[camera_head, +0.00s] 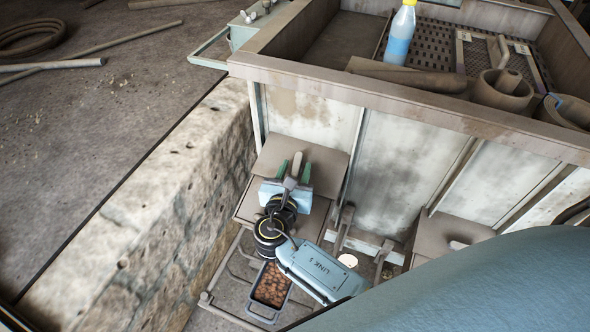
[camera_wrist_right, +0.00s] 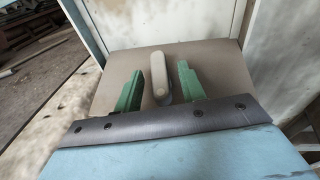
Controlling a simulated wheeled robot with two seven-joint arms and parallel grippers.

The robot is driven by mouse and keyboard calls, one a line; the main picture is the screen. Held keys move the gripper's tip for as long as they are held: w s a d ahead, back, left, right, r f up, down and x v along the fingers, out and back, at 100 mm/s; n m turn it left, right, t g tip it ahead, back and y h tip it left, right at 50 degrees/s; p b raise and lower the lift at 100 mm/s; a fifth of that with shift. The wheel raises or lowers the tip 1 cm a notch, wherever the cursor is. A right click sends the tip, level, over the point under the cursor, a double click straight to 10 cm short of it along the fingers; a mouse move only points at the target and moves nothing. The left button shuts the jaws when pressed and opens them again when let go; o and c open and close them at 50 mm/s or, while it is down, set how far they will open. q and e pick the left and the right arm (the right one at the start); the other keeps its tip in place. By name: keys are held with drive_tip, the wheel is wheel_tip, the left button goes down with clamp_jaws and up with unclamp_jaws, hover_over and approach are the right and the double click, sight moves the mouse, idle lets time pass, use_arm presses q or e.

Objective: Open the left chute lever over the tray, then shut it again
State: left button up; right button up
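The left chute lever (camera_head: 297,164) is a pale rounded handle on a brown chute panel (camera_head: 325,163). In the right wrist view the lever (camera_wrist_right: 159,75) stands between the two green fingers. My right gripper (camera_head: 293,168) is open around the lever, with a gap on each side (camera_wrist_right: 161,82). The tray (camera_head: 270,288), holding brown lumps, sits on a wire rack below my right wrist. My left gripper is not in view. The lower part of the lever is partly hidden in the head view.
A wooden-edged bin (camera_head: 400,95) above holds a blue bottle (camera_head: 400,35) and pipe pieces. A stone wall (camera_head: 150,200) runs along the left. A large blue surface covers the lower right.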

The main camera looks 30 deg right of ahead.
drive_tip(key=v, duration=1.3)
drive_tip(key=shift+s+a, duration=0.15)
drive_tip(key=shift+a, duration=0.05)
drive_tip(key=shift+c, duration=0.4)
